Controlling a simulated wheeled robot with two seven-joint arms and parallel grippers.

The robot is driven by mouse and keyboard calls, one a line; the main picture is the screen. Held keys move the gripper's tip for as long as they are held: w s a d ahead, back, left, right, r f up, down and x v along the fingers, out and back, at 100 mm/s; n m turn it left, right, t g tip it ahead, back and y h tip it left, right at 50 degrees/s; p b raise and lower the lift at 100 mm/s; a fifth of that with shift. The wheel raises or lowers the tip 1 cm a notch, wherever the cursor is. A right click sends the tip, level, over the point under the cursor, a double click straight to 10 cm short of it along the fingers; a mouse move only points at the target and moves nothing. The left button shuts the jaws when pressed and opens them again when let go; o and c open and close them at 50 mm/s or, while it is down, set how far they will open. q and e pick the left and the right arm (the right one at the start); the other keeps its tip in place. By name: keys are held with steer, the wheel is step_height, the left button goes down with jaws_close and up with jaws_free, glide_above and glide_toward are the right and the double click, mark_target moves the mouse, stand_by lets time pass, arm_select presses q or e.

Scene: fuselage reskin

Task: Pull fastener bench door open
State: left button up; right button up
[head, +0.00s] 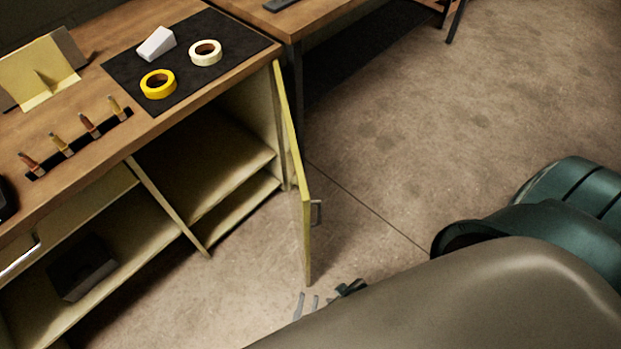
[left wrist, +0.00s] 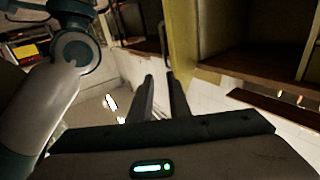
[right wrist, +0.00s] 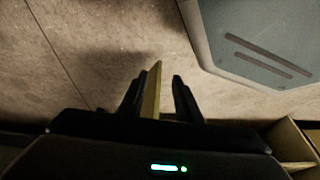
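The fastener bench door (head: 296,160) is a thin pale yellow panel standing swung out from the bench's right end. Its grey handle (head: 316,213) is on the right-hand face, near the free edge. In the head view, grey gripper fingers (head: 313,303) show just below the door's lower tip, mostly hidden by my arm. In the right wrist view, my right gripper (right wrist: 155,92) is open, with the yellow door edge (right wrist: 152,95) between its fingers, nearer the left one. My left gripper (left wrist: 163,78) has its fingers apart and empty, close to a yellowish panel (left wrist: 182,42).
The bench (head: 70,155) has open shelves (head: 195,165) with a dark bin (head: 82,268). Yellow tape (head: 158,84), pale tape (head: 205,52) and a white wedge (head: 157,43) lie on a black mat (head: 120,70). Floor (head: 450,120) right of the door is clear.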

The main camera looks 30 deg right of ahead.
arm_select(q)
steer(key=shift+w, duration=0.2)
arm_select(e)
steer(key=shift+w, duration=0.1)
